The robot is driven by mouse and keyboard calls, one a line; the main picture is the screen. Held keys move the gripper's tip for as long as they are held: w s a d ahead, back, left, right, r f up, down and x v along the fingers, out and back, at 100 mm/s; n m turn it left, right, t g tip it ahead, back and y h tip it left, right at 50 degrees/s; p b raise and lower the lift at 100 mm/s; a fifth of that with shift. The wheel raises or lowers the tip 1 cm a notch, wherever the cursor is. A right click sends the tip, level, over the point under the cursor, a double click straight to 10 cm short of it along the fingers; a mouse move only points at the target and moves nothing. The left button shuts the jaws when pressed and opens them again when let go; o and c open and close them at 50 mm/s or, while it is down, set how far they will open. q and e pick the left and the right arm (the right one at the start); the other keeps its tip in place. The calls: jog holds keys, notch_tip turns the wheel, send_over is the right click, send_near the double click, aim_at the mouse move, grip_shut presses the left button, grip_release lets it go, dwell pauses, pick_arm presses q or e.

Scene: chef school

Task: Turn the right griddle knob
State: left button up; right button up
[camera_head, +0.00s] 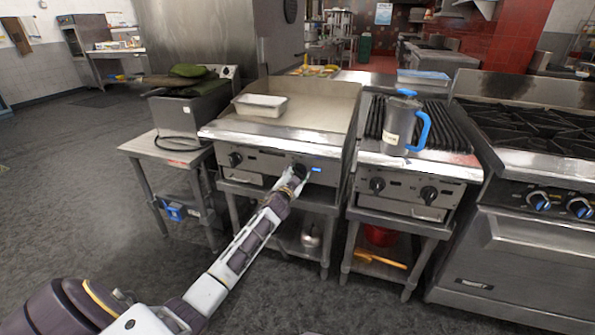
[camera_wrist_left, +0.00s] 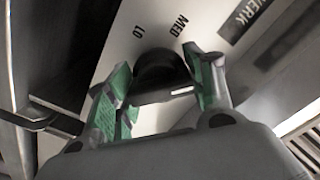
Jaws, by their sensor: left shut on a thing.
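The griddle (camera_head: 330,100) has a flat steel top and a front panel with two black knobs. Its left knob (camera_head: 235,159) is clear of any gripper. Its right knob (camera_head: 301,169) is mostly hidden behind my left gripper (camera_head: 296,175) in the head view. In the left wrist view the black right knob (camera_wrist_left: 160,68) sits between the green-padded fingers of my left gripper (camera_wrist_left: 162,88), which are shut on it. The panel near it shows the marks LO and MED. My right gripper is not in view.
A white tray (camera_head: 261,105) lies on the griddle top. To the right stands a charbroiler with its own knobs (camera_head: 429,194) and a grey pitcher with a blue handle (camera_head: 401,124). A stove (camera_head: 530,240) is further right. The floor at the left is clear.

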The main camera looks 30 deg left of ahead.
pick_arm(q)
jog(key=m+p, duration=0.1)
jog(key=m, duration=0.2)
jog(key=m+p, duration=0.1)
jog(key=m, duration=0.4)
jog(key=shift+m, duration=0.7)
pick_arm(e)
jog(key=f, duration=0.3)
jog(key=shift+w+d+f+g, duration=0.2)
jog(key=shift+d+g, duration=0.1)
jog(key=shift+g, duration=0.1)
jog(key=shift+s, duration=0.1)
pick_arm(q)
jog(key=o, duration=1)
jog(key=shift+o, duration=0.2)
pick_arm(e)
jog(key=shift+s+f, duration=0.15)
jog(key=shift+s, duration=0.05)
pick_arm(q)
jog(key=shift+s, duration=0.15)
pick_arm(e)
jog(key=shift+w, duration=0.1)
